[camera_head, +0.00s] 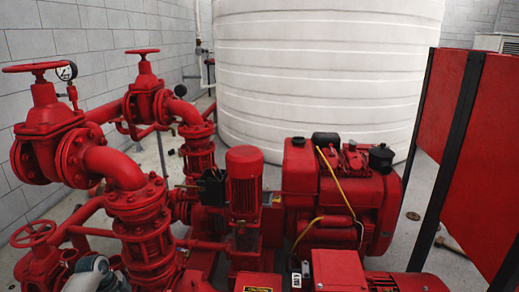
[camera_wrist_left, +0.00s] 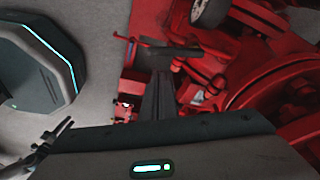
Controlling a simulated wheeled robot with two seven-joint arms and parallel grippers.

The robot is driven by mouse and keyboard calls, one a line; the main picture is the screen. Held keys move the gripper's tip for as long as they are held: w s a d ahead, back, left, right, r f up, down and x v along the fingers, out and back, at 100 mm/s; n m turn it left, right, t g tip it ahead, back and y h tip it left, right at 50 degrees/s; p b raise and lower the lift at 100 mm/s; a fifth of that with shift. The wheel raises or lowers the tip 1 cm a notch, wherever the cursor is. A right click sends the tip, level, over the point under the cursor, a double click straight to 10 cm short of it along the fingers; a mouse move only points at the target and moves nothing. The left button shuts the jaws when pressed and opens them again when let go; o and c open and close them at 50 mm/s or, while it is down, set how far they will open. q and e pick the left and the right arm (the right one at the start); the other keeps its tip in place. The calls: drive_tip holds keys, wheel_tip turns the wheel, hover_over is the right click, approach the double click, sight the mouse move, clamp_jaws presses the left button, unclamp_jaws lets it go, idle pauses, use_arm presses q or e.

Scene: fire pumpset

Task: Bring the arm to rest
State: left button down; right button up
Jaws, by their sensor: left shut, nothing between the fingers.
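My left gripper (camera_wrist_left: 160,82) shows in the left wrist view, with its dark fingers together and nothing between them. It points toward red pump machinery (camera_wrist_left: 235,85) on the floor; I cannot tell the exact gap to it. In the head view, a grey rounded piece of my left arm (camera_head: 88,274) shows at the bottom left, close to the red pipes. The left gripper is not visible in the head view. My right gripper is not in view.
Red valves and pipes (camera_head: 122,166) fill the left, and a red engine (camera_head: 335,190) stands in the middle. A red cabinet panel (camera_head: 492,150) stands at the right. A large white tank (camera_head: 330,80) is behind. Grey floor (camera_head: 430,235) is partly clear at the right.

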use_arm(q)
drive_tip(key=s+d+f+n+t+y+p, duration=0.1)
drive_tip(key=s+d+f+n, duration=0.3)
drive_tip(key=s+f, duration=0.55)
drive_tip(key=s+d+f+n+t+y+p, duration=0.1)
drive_tip(key=s+d+f+n, duration=0.1)
drive_tip(key=s+d+f, duration=0.75)
drive_tip(key=s+d+f+n+t, duration=0.1)
drive_tip(key=s+d+f, duration=0.3)
drive_tip(key=s, duration=0.5)
drive_tip(key=s+d+f+n+t+p, duration=0.1)
drive_tip(key=s+d+f+n, duration=0.3)
drive_tip(key=s, duration=0.5)
drive_tip(key=shift+d+f, duration=0.2)
drive_tip(key=shift+d, duration=0.25)
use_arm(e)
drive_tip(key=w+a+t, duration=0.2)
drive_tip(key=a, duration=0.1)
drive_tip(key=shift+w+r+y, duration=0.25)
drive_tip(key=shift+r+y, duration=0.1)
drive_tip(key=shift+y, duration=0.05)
use_arm(q)
drive_tip(key=shift+s, duration=0.1)
